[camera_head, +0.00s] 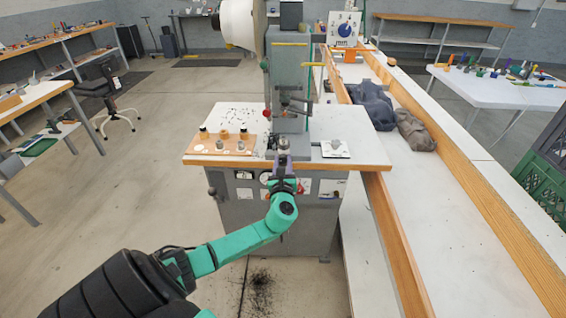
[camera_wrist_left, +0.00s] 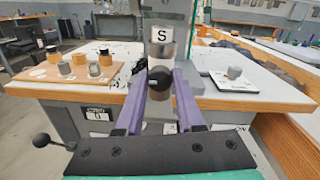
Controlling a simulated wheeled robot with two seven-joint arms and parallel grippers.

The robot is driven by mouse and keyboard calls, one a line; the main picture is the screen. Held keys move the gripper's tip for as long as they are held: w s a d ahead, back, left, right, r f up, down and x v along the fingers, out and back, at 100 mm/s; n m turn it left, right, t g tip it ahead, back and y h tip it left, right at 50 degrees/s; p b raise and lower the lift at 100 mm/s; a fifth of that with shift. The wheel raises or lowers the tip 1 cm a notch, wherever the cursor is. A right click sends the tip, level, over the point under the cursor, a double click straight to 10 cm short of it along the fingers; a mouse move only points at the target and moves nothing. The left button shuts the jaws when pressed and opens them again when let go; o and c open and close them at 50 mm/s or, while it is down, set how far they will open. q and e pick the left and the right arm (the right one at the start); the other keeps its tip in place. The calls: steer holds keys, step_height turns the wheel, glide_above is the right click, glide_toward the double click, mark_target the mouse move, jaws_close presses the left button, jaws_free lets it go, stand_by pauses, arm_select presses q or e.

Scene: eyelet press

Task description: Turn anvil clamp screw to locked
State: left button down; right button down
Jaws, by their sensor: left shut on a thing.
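The eyelet press (camera_head: 289,75) stands on a wood-edged bench. At its front is a grey metal post (camera_head: 284,145), which in the left wrist view carries a white label with the letter S (camera_wrist_left: 161,35). The anvil clamp screw shows in the left wrist view as a dark round knob (camera_wrist_left: 160,76) on the front of the post. My left gripper (camera_head: 283,165) reaches the bench's front edge. Its purple fingers (camera_wrist_left: 161,84) are shut around the knob, one on each side. The screw's threads and any lock mark are hidden. My right gripper is not in view.
A wooden board (camera_head: 222,143) with several small cylinders lies left of the post. A white plate (camera_head: 335,149) with a small grey part lies to the right. A black ball lever (camera_wrist_left: 41,140) is at lower left. A long wood-sided table (camera_head: 440,200) runs along the right.

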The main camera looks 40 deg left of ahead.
arm_select(q)
steer(key=c, duration=0.5)
jaws_free()
steer(key=b+v, duration=0.1)
steer(key=v, duration=1.3)
steer(key=shift+s+d, duration=0.2)
